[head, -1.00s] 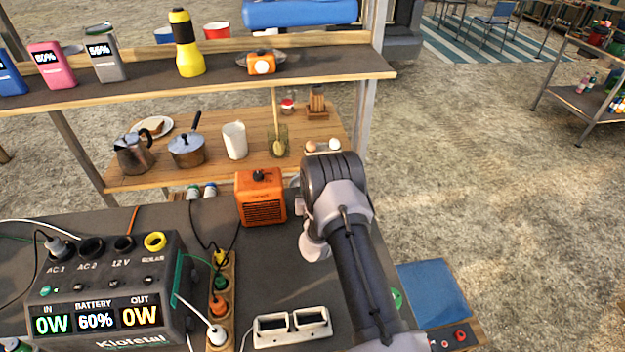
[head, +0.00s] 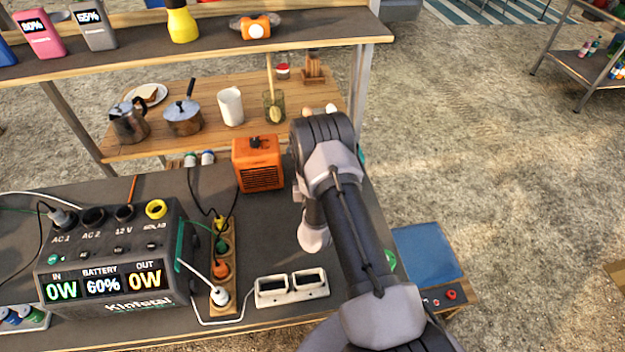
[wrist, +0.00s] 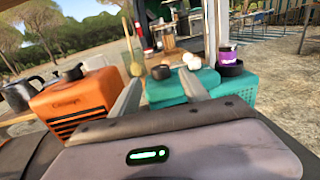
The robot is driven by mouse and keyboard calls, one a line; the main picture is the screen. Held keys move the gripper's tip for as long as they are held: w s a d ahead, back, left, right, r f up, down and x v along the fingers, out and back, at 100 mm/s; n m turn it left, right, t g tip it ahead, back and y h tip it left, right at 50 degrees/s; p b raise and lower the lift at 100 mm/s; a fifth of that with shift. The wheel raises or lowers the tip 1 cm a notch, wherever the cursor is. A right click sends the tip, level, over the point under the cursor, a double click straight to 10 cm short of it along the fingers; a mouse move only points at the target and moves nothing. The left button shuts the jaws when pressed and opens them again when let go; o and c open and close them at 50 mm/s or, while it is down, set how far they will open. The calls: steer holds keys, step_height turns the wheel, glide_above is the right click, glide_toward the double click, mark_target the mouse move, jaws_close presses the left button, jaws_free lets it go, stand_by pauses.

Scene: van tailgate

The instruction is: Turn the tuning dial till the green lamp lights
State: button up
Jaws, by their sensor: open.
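I cannot tell for sure which is the tuning dial. Touch cannot be judged. In the head view my arm hides nearly all of the teal box, and the fingers too. I see no green lamp on the box.
An orange box (head: 258,165) with a top knob stands left of my arm. A power station (head: 110,250), a socket strip (head: 222,265) and a white double holder (head: 291,288) are on the grey counter. A shelf (head: 200,45) spans behind. A purple can (wrist: 228,55) is at the right.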

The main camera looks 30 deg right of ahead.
steer(key=p+v, duration=0.1)
steer(key=v, duration=0.8)
steer(key=shift+s, duration=0.35)
steer(key=shift+a, duration=0.1)
